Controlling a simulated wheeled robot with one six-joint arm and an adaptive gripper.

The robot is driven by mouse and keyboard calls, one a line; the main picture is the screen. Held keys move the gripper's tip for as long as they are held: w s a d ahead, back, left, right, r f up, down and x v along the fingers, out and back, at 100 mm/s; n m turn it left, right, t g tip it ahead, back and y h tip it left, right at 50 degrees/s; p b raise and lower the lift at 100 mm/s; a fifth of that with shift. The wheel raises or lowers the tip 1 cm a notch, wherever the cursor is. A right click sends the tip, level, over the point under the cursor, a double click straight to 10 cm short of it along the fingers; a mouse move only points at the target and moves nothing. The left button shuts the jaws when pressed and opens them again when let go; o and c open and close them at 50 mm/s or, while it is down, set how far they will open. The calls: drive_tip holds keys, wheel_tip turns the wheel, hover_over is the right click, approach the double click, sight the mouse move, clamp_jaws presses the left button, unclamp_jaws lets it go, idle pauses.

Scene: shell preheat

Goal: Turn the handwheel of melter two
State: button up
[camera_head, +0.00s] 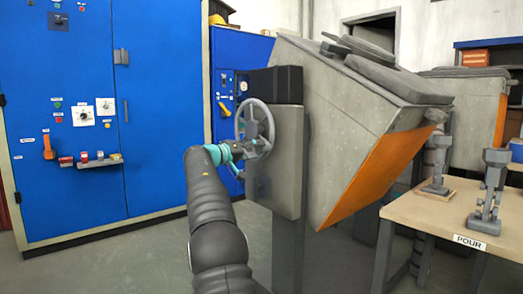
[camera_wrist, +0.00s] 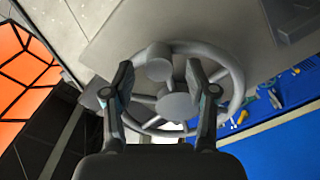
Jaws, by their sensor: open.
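A grey spoked handwheel (camera_head: 256,124) is on the side of a grey post in front of a tilted grey melter (camera_head: 345,110) with an orange lower face. No label reads as melter two. My gripper (camera_head: 243,150) is at the wheel's lower part. In the wrist view the wheel (camera_wrist: 236,82) fills the middle, with a round hub (camera_wrist: 176,107) and a round knob (camera_wrist: 158,69) near the rim. My open gripper (camera_wrist: 160,77) has one finger on each side of the knob. I cannot tell whether either finger touches it.
A blue cabinet (camera_head: 75,190) with switches and a small shelf stands at left. A bench (camera_head: 425,212) marked POUR, with grey fixtures on it, stands at right. Another grey melter (camera_head: 465,110) is behind it. Grey floor is clear before the cabinet.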

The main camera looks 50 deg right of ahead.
drive_tip(key=a, duration=0.8)
drive_tip(key=shift+w+a, duration=0.2)
drive_tip(key=shift+w, duration=0.25)
